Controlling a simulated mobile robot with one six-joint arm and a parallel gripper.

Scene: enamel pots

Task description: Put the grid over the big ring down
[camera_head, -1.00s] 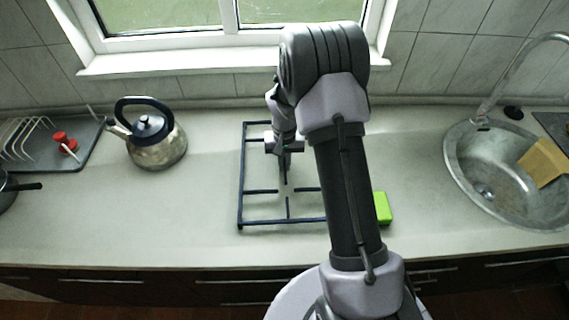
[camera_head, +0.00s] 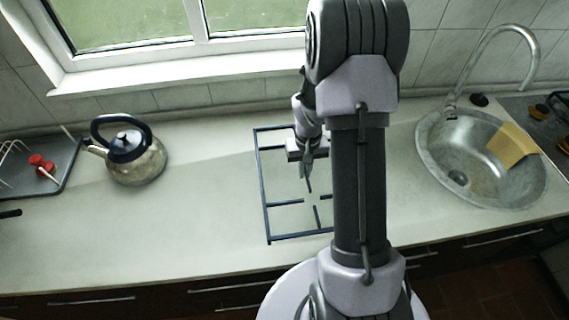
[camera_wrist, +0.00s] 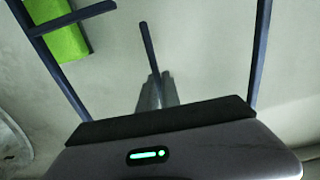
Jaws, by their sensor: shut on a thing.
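The dark blue grid (camera_head: 263,185) is a square frame with short inner bars. It hangs from my gripper (camera_head: 307,172) over the middle of the counter; its right side is hidden behind my arm. In the wrist view my gripper (camera_wrist: 155,92) is shut on one inner bar of the grid (camera_wrist: 260,60). At the far right edge of the head view a dark hob (camera_head: 517,104) is partly in view with brass-coloured parts on it. I cannot tell which of its parts is the big ring.
A round metal sink (camera_head: 432,160) with a tap (camera_head: 535,60) lies between the grid and the hob, a yellow cloth or board (camera_head: 513,146) in it. A green block (camera_wrist: 68,42) lies below the grid. A kettle (camera_head: 138,168) stands left. The counter between kettle and grid is clear.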

